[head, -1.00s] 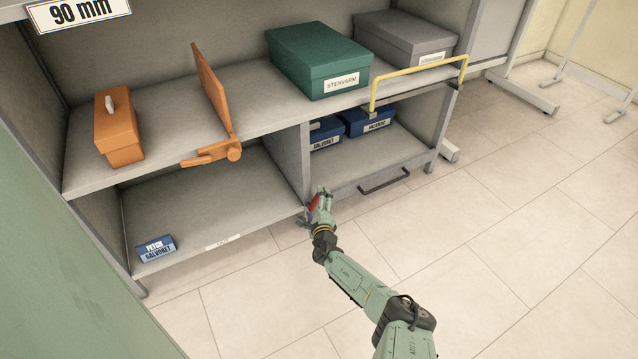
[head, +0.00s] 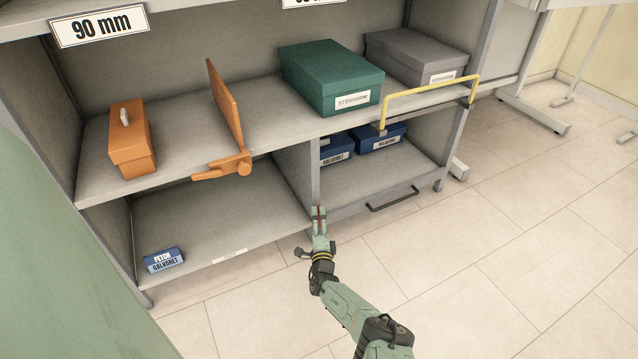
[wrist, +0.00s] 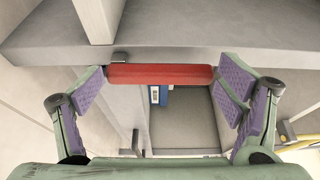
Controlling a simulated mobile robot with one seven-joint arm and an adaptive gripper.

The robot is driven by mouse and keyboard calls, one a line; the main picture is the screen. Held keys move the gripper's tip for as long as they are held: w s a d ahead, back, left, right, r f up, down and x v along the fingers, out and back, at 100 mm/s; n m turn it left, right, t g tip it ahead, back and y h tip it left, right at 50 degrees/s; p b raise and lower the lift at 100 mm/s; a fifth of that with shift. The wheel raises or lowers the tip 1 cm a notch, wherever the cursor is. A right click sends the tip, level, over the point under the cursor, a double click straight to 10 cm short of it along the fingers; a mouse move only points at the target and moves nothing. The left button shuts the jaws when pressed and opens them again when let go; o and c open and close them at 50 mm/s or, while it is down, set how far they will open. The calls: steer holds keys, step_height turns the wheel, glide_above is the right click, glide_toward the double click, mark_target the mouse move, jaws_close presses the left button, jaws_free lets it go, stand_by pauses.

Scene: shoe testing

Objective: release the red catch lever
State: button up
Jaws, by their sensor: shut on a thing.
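The red catch lever (wrist: 160,74) is a red bar at the front edge of the shelf unit, by the foot of the middle divider. It spans the space between my finger pads in the wrist view. My gripper (head: 319,213) is shut on it. In the head view only a thin red strip of the lever (head: 318,212) shows between the fingers. The lever's far side is hidden.
A drawer with a dark handle (head: 392,199) is right of my gripper. A yellow rail (head: 430,87) stands on the shelf edge above. An orange hinged part (head: 222,168) juts out from the shelf at left. The tiled floor (head: 480,250) is clear.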

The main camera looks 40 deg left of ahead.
stand_by(0.3)
steer(key=o, duration=1.5)
steer(key=shift+s+d+f, duration=0.1)
steer(key=shift+s+d, duration=0.3)
steer(key=shift+d, duration=0.1)
steer(key=shift+v, duration=3.15)
steer(key=shift+a, duration=0.1)
